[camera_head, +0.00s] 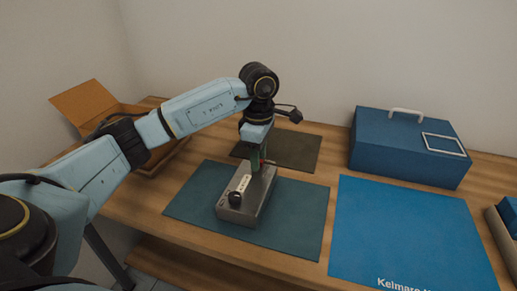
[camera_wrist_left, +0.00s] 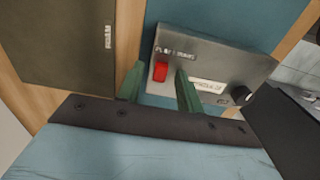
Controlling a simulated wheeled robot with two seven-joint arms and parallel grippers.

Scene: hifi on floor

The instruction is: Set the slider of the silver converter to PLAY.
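The silver converter (camera_head: 262,204) lies on a dark teal mat (camera_head: 298,212) on the wooden table. Its top carries a white label strip and a black knob (camera_head: 235,199); the wrist view shows the same knob (camera_wrist_left: 240,95). A red slider (camera_wrist_left: 160,71) sits near the converter's far end, with small lettering beside it too small to read. My left gripper (camera_head: 257,163) points down over that far end. In the wrist view its green fingers (camera_wrist_left: 159,88) stand apart, with the red slider between them and a gap on each side. My right gripper is not in view.
A blue case (camera_head: 400,151) with a white handle stands at the back right. A bright blue mat (camera_head: 400,232) lies in front of it, clear. A dark mat (camera_head: 300,151) lies behind my gripper. An open cardboard box (camera_head: 83,103) stands at the left.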

